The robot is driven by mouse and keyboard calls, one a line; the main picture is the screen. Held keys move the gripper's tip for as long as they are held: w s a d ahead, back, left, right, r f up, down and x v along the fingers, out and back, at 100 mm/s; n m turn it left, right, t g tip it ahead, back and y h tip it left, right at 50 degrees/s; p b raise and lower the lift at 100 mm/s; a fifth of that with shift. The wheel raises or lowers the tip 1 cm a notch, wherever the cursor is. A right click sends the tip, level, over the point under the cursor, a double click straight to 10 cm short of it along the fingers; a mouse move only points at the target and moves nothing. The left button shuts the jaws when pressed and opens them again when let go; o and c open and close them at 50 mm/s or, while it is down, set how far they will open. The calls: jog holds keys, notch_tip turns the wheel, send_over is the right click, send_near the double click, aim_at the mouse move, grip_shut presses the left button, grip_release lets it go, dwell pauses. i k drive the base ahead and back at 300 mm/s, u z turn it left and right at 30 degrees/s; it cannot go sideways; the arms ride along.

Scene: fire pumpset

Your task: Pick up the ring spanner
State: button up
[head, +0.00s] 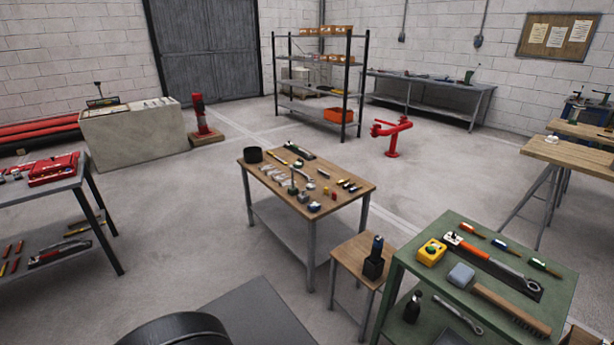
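I cannot tell for certain which of the two is the ring spanner. Nothing holds either one. My gripper is not in view.
Open floor (180,240) lies left of the workbench.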

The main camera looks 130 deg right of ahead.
aim_at(311, 180)
jog(key=u, duration=0.65)
jog(key=k, duration=0.6)
jog(key=u, duration=0.2)
